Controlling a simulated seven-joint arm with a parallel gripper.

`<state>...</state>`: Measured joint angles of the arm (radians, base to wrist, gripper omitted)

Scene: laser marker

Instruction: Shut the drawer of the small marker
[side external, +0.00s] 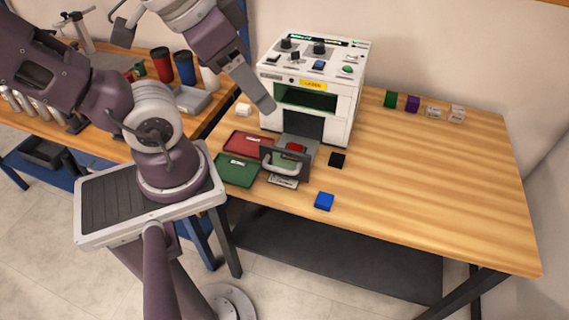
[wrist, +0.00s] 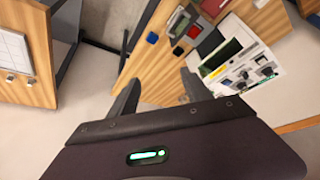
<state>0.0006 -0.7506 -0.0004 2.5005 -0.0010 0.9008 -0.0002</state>
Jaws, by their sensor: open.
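The small marker (side external: 312,95) is a white box with knobs on top and a dark green front window. Its drawer (side external: 302,142) stands out at the front, with a red block on it and a dark front plate with a pale handle (side external: 284,165). In the wrist view the marker (wrist: 245,66) is at the right, and its drawer (wrist: 208,44) points up-left. My gripper (wrist: 159,88) is open and empty, its two fingers apart. It is high above the table, left of the marker in the side view, and touches neither drawer nor handle.
A red tray (side external: 248,142) and a green tray (side external: 237,170) lie left of the drawer. A black block (side external: 337,160) and a blue block (side external: 324,201) lie to its right and front. Several small blocks stand at the back right. The table's right part is clear.

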